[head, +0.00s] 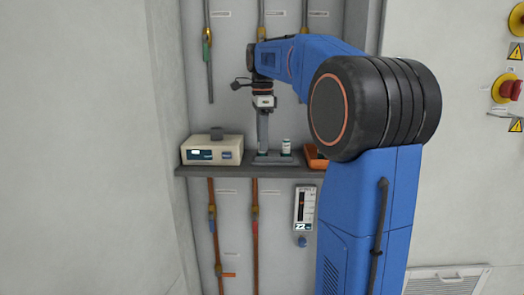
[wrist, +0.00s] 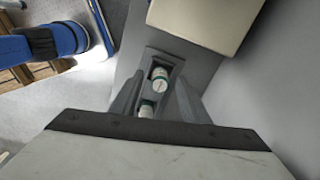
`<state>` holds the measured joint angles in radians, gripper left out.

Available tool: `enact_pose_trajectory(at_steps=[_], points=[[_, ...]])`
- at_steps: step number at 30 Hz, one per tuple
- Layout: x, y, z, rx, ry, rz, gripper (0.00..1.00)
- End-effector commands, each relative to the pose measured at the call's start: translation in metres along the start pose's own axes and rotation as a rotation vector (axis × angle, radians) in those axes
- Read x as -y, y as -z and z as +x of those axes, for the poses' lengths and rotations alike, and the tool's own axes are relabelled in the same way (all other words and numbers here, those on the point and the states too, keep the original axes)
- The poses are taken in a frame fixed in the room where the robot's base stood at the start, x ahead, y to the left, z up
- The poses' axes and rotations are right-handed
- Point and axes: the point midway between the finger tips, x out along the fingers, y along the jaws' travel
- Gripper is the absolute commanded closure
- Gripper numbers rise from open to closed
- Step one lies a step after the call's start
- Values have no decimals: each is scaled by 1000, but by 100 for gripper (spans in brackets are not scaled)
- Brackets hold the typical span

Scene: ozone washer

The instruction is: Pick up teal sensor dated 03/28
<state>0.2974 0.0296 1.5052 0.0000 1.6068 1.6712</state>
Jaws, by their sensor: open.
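Two small white sensors with teal bands stand in a grey holder (head: 275,160) on the shelf. In the wrist view, one sensor (wrist: 159,78) is farther up and the other sensor (wrist: 146,109) is lower, partly hidden by my gripper body. The dates on them are too small to read, so I cannot tell which is 03/28. In the head view, one sensor (head: 286,147) shows to the right of my gripper (head: 263,147). My gripper (wrist: 155,95) points down over the holder. Its fingers are apart, on either side of the sensors, with no sensor visibly gripped.
A cream instrument box (head: 210,152) stands on the shelf (head: 235,171) left of the holder. An orange tray (head: 315,158) is at the right, partly hidden by my arm. Pipes with valves (head: 211,212) run along the wall, and a gauge panel (head: 304,208) hangs below the shelf.

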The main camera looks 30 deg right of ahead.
Motion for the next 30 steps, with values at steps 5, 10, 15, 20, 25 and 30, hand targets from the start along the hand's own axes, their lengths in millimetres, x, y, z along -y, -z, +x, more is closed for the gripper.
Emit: enact_pose_trajectory(at_steps=[5, 10, 15, 20, 25, 30], points=[[0, 0, 0, 0, 0, 0, 87], [0, 0, 0, 0, 0, 0, 100], [0, 0, -1, 0, 0, 0, 100], [-4, -1, -9, 0, 2, -1, 100], [-3, -1, -27, 0, 2, 0, 100], [-3, -1, -47, 0, 2, 0, 100]])
